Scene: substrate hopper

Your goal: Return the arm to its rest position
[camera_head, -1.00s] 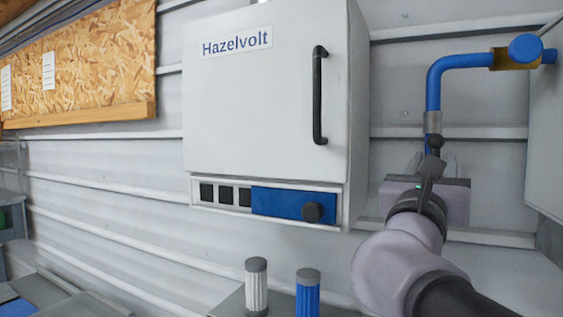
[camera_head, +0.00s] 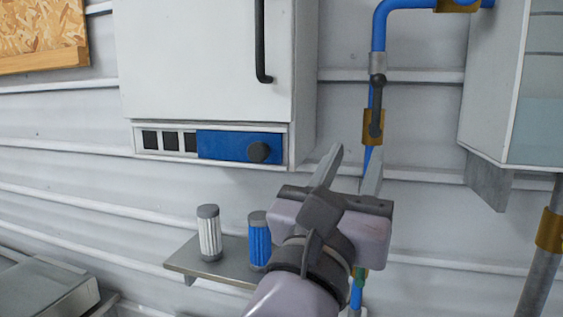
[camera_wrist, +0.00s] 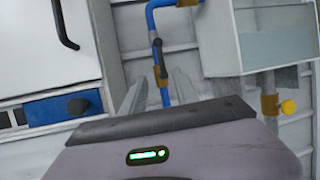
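My gripper (camera_head: 352,168) shows in the head view at the lower middle, raised in front of the wall. Its two grey fingers point up and away from me, with a clear gap between them and nothing held. In the wrist view the same fingers (camera_wrist: 155,92) stand apart, with the blue pipe (camera_wrist: 165,88) seen behind the gap. The gripper appears apart from the white Hazelvolt cabinet (camera_head: 200,60), which is up and to the left. My arm runs down out of the bottom of the head view.
A metal shelf (camera_head: 190,262) left of my gripper holds a white cartridge (camera_head: 209,234) and a blue cartridge (camera_head: 258,243). A blue pipe (camera_head: 379,45) with a black-handled valve (camera_head: 377,100) runs down the wall. A clear-fronted tank (camera_head: 530,110) hangs at the right.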

